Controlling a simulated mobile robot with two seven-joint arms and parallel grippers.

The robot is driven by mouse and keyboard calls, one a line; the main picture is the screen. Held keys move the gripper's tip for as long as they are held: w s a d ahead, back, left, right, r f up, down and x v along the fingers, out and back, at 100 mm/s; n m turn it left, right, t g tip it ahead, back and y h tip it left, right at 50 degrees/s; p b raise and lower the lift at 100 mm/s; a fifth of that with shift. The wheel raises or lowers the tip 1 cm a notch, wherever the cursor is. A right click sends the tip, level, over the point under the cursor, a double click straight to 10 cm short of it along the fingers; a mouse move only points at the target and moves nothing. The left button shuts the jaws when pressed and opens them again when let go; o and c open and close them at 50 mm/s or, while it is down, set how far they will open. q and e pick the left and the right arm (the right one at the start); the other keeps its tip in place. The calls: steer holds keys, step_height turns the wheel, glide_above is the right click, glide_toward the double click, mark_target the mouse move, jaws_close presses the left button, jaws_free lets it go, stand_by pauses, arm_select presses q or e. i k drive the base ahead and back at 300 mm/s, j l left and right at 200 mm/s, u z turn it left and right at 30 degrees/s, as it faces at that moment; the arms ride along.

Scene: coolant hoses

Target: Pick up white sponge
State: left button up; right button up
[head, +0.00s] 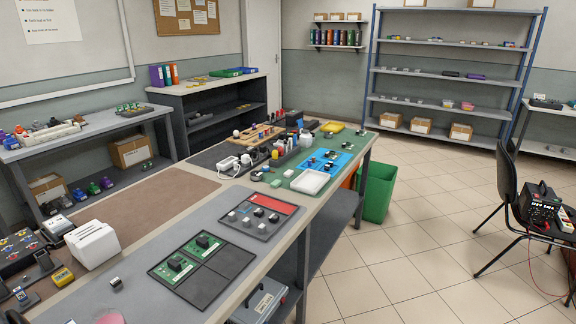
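I cannot make out a white sponge for certain. A white box-like block (93,243) stands on the left part of the long bench; its kind is unclear. A white shallow tray (311,181) lies on the green mat farther along the bench, and a white item with a cable (228,165) lies left of it. Small pale pieces near the tray are too small to identify. Neither of my grippers is in view.
The long bench (150,288) carries a board with green circuits (190,252), a red-topped panel (262,214) and a brown mat (135,208). A green bin (378,192) and a black chair (508,190) stand right. The tiled floor (430,240) between is clear.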

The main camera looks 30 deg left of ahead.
mark_target(288, 174)
steer(key=i+u, duration=0.1)
steer(key=i, duration=0.85)
steer(key=i+u, duration=0.15)
steer(key=i, duration=0.8)
steer(key=i+l+u, duration=0.1)
steer(key=i, duration=0.85)
steer(key=i+z, duration=0.1)
steer(key=z, duration=0.3)
steer(key=i+z, duration=0.15)
steer(key=z, duration=0.3)
steer(key=i+j+z, duration=0.1)
steer(key=z, duration=5.4)
